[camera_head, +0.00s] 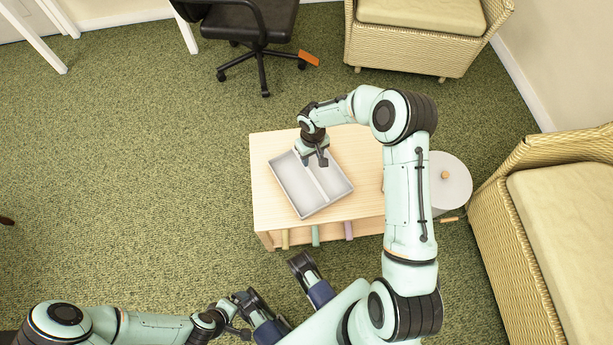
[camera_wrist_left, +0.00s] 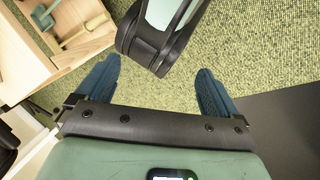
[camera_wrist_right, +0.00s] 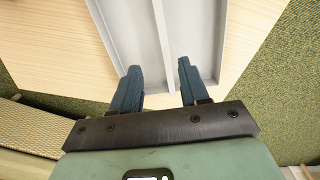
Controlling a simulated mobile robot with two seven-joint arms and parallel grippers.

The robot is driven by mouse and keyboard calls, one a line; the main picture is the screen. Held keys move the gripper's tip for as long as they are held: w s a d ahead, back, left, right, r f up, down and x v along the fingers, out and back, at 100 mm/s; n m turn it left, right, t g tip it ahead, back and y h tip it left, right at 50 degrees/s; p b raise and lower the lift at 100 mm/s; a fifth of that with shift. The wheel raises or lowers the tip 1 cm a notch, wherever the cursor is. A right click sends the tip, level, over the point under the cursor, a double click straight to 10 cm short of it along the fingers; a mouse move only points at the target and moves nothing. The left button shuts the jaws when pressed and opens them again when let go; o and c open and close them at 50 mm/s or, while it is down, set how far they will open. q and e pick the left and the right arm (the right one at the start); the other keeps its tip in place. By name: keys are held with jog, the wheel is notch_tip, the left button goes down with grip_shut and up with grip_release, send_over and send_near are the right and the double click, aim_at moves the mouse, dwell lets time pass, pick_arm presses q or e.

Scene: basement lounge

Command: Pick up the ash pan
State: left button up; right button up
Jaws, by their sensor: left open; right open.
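The ash pan, seemingly the grey two-part tray (camera_head: 292,184), lies on the light wooden table (camera_head: 262,205). It has low walls and a divider along its middle. In the right wrist view, one end of the pan (camera_wrist_right: 208,35) shows beyond and between my fingers. My right gripper (camera_head: 314,161) is open, over the pan's far end near the divider; its fingers (camera_wrist_right: 159,65) are apart with nothing held. I cannot tell whether they touch the pan. My left gripper (camera_head: 243,316) is low at the bottom of the head view, away from the pan. Its fingers (camera_wrist_left: 160,85) are wide open and empty.
Several coloured handles (camera_head: 316,236) show beneath the tabletop's front edge. A round white lidded container (camera_head: 452,188) stands right of the table, partly behind my right arm. Wicker seats (camera_head: 560,225) stand at right and back; an office chair (camera_head: 257,30) is behind.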

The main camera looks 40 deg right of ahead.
send_over(310, 172)
jog(key=f, duration=0.4)
jog(key=shift+d+f+b, duration=0.2)
jog(key=shift+f+b, duration=0.2)
jog(key=f, duration=0.1)
jog(key=f+b, duration=0.1)
jog(key=f, duration=0.3)
jog(key=shift+a+f, duration=0.1)
jog(key=shift+a, duration=0.2)
pick_arm(q)
jog(key=shift+t+y, duration=0.3)
jog(key=shift+t, duration=0.2)
jog(key=w+f, duration=0.1)
jog(key=w+a+f, duration=0.2)
jog(key=w, duration=0.1)
jog(key=shift+s, duration=0.1)
pick_arm(e)
jog(key=shift+s, duration=0.1)
grip_shut()
